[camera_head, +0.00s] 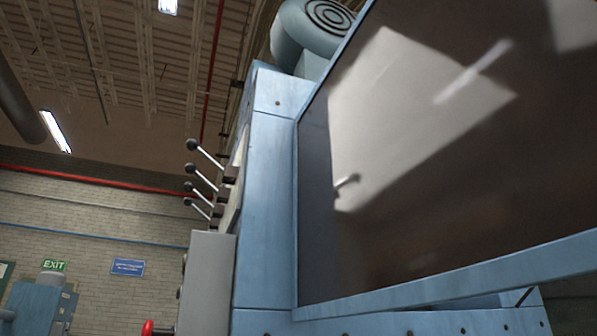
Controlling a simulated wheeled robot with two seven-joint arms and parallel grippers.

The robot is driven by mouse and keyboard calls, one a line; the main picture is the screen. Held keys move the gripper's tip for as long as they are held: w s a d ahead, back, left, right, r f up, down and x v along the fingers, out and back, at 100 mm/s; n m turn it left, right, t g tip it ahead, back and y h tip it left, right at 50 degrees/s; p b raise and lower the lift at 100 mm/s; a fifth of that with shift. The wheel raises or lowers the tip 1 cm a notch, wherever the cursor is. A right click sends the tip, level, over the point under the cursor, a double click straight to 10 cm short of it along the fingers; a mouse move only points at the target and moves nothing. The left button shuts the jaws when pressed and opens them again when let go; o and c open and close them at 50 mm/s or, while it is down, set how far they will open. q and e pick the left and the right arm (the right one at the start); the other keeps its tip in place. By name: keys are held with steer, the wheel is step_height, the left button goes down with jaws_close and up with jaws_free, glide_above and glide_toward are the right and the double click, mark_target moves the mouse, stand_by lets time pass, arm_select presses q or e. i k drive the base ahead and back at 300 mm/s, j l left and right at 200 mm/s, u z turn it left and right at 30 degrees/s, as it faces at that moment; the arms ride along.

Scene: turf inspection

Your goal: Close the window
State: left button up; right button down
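The window (440,150) is a large dark glass pane in a light blue frame on the blue machine (262,210). It fills the right half of the head view and runs past the top and right edges. Its lower frame bar slants up to the right, away from the machine's lower ledge, with a gap between them at the lower right, so it looks open. Bright reflections lie on the glass. A small handle-like shape (347,183) shows in the pane; I cannot tell whether it is real or reflected. Neither gripper is in view.
Several black-knobbed levers (205,182) stick out left from the machine's side. A grey box (206,283) and a red knob (148,328) are below them. A round blue housing (305,35) sits on top. A brick wall (100,225) stands far behind.

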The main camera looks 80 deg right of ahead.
mark_target(453, 136)
steer(key=z, duration=2)
steer(key=k+l, duration=0.05)
